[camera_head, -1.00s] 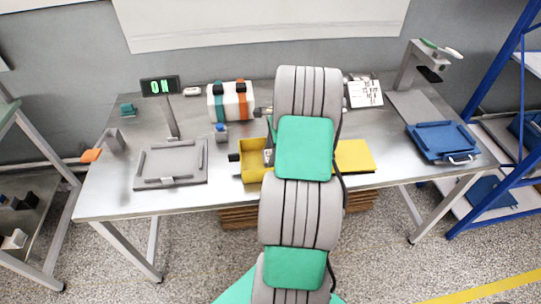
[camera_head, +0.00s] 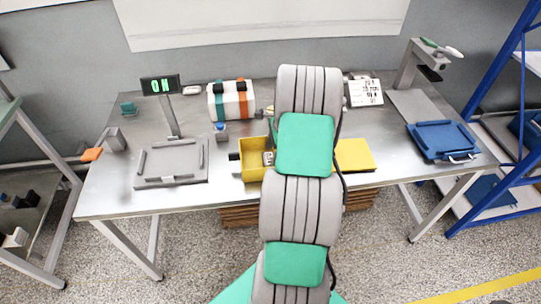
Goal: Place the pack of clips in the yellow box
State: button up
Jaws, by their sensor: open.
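The yellow box (camera_head: 254,173) stands near the front edge of the table, left of my arm. Its right part is hidden behind my arm. A small grey and white item (camera_head: 268,158) shows inside the box against my arm; it may be the pack of clips, but it is too small and too covered to be sure. My arm reaches forward over the middle of the table. My gripper is hidden behind the arm's links, so its jaws and anything between them cannot be seen.
A flat yellow panel (camera_head: 354,155) lies right of my arm. A grey tray (camera_head: 172,163) is at left, a blue tray (camera_head: 443,141) at right. Behind stand a display (camera_head: 160,86), a white roll with straps (camera_head: 232,101) and a card (camera_head: 365,92). Bare table (camera_head: 395,160) shows right of the panel.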

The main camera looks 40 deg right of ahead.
jog(key=v, duration=1.1)
jog(key=w+a+r+n+h, duration=0.1)
jog(key=a+r+n, duration=0.2)
jog(key=a, duration=0.2)
jog(key=w+a+r+n, duration=0.2)
jog(key=a+n, duration=0.1)
jog(key=a, duration=0.2)
jog(key=s+a+r+n+h, duration=0.1)
jog(key=s+a+r+n, duration=0.1)
jog(key=a+n, duration=0.45)
jog(key=s+a+r+n, duration=0.1)
jog(key=a+r+n, duration=0.15)
jog(key=a, duration=0.65)
jog(key=s+a+f+n+t, duration=0.1)
jog(key=s+a+n+t, duration=0.1)
jog(key=s+a+n, duration=0.6)
jog(key=shift+s+a+f+n+b, duration=0.35)
jog(key=shift+a+n, duration=0.25)
jog(key=shift+n, duration=0.4)
jog(key=shift+c, duration=0.6)
